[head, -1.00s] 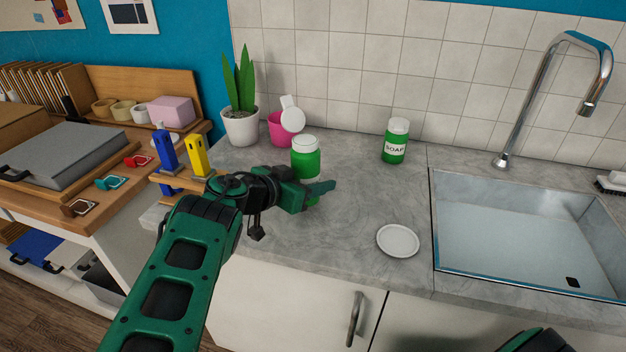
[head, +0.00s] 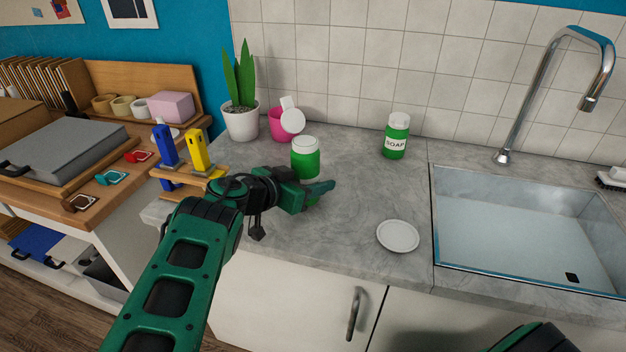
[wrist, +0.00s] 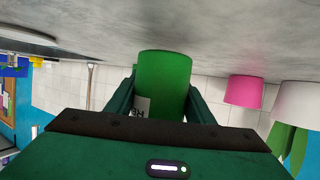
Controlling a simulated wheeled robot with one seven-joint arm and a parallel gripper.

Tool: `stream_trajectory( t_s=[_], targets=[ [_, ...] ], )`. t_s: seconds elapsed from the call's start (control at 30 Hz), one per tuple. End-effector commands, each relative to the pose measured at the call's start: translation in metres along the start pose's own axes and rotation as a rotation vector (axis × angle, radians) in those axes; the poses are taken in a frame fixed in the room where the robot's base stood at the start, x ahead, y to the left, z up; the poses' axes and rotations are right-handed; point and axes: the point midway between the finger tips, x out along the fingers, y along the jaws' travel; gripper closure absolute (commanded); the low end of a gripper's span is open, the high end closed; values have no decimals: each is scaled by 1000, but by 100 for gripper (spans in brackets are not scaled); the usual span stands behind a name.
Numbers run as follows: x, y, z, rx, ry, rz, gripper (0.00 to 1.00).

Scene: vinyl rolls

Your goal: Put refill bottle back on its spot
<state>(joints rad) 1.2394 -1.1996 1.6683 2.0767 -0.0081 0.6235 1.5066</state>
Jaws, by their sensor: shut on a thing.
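A green bottle with a white lid (head: 305,158) stands upright between the fingers of my gripper (head: 318,190), on the left part of the counter. In the wrist view, my gripper (wrist: 161,100) is shut on this bottle (wrist: 163,75), with a finger on each side. A piece of a white label shows there, too cut off to read. The wrist picture is upside down, and I cannot tell whether the bottle's base touches the counter. A second green bottle (head: 396,137), labelled SOAP, stands apart near the tiled wall.
A white round dish (head: 398,236) lies near the counter's front edge, left of the sink (head: 525,230). A pink cup (head: 277,125) and a potted plant (head: 240,122) stand behind the held bottle. The counter's middle (head: 360,185) is clear.

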Motion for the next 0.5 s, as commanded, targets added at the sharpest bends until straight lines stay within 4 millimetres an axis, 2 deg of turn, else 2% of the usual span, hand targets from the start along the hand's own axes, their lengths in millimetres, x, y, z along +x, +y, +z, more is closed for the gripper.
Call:
stream_trajectory(
  t_s=[0.5],
  targets=[
    [6,0,11,0,1,1,100]
  ],
)
